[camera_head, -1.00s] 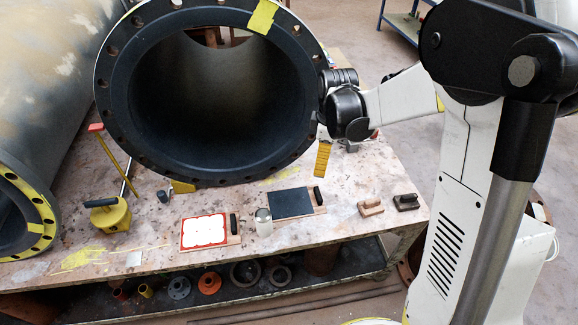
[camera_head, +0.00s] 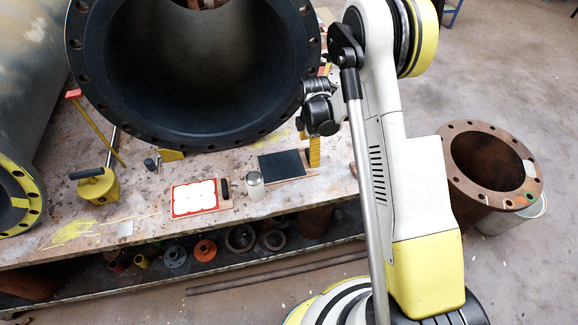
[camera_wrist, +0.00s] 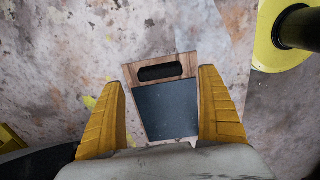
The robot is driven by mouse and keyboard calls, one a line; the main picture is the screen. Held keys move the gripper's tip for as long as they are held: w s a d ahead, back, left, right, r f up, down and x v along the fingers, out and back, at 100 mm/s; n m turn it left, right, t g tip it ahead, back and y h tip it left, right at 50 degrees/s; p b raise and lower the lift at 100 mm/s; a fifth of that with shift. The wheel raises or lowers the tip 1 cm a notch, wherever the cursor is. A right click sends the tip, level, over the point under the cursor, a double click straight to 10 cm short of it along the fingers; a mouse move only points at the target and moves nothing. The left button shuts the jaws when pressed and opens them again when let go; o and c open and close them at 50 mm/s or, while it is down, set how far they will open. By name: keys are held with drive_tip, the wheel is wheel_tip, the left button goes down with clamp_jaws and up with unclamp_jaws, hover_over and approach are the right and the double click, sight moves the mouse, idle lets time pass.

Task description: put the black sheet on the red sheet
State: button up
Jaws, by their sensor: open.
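The black sheet (camera_head: 281,164) lies on a wooden board on the workbench, right of the middle in the head view. In the wrist view the black sheet (camera_wrist: 166,108) sits between and below my gripper's fingers, with a dark slotted handle at the board's far end. My gripper (camera_wrist: 162,112) is open and empty, its yellow ribbed fingers on either side of the board. In the head view one yellow finger (camera_head: 314,152) shows beside the sheet's right edge. The red sheet (camera_head: 194,198), with a white pattern inside a red border, lies to the left on another board.
A yellow tool with a black handle (camera_head: 97,186) stands at the left. A rusty flanged pipe (camera_head: 488,170) is on the floor at the right.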

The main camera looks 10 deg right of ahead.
sight(308, 155)
wheel_tip(308, 155, down, 5)
drive_tip(key=shift+r+b, duration=0.2)
drive_tip(key=shift+b, duration=1)
drive_tip(key=shift+r, duration=0.1)
drive_tip(key=shift+c, duration=0.3)
drive_tip(key=c, duration=1.5)
drive_tip(key=shift+o, duration=0.2)
drive_tip(key=shift+r, duration=0.1)
